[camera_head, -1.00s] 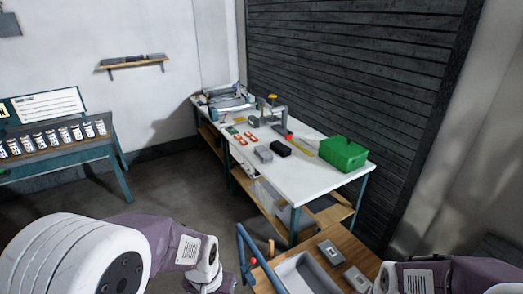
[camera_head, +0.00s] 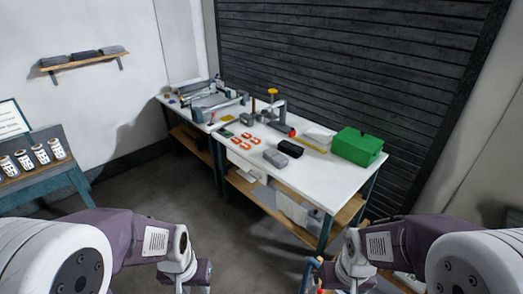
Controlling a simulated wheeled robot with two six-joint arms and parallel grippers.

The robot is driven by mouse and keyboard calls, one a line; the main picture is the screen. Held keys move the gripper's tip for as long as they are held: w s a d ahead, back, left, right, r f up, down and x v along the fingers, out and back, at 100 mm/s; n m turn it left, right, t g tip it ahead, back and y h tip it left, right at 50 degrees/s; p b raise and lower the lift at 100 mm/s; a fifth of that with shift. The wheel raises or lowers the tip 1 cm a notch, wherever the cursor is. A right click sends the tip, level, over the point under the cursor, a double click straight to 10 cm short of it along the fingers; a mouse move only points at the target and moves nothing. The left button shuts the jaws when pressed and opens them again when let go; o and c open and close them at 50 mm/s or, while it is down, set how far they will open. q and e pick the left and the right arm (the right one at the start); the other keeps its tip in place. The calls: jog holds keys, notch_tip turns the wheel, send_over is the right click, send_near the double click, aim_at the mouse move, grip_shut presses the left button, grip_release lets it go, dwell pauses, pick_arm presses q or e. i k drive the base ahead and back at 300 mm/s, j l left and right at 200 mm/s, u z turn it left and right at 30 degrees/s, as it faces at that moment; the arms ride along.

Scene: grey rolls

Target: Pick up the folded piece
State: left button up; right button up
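No piece is clearly recognisable as the folded piece. Several flat grey items, perhaps folded cloths (camera_head: 87,54), lie on the wall shelf (camera_head: 84,61) at the upper left. A grey block (camera_head: 276,158) and a black block (camera_head: 290,148) lie on the white worktable (camera_head: 300,183); neither shows a clear fold. My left gripper (camera_head: 197,281) is low in the picture, partly cut off, well short of the worktable. I cannot see the fingertips of either.
The worktable bears a green box (camera_head: 358,146), orange pieces (camera_head: 242,141) and a clamp-like tool (camera_head: 277,107). A second table (camera_head: 186,112) stands behind it. Floor (camera_head: 190,193) is clear left of the worktable.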

aim_at(270, 155)
jog(key=i+j, duration=0.25)
jog(key=j, duration=0.15)
jog(key=i+j, duration=0.25)
jog(key=i+j+z, duration=0.1)
jog(key=i+j, duration=0.15)
jog(key=j, duration=0.25)
jog(key=i+j, duration=0.25)
jog(key=j, duration=0.15)
jog(key=i+j, duration=0.2)
jog(key=j, duration=0.2)
jog(key=i+l+z, duration=0.1)
jog(key=i, duration=0.45)
jog(key=i+l+z, duration=0.1)
jog(key=i, duration=0.45)
jog(key=i+l, duration=0.2)
jog(key=l, duration=0.15)
jog(key=i+l, duration=0.25)
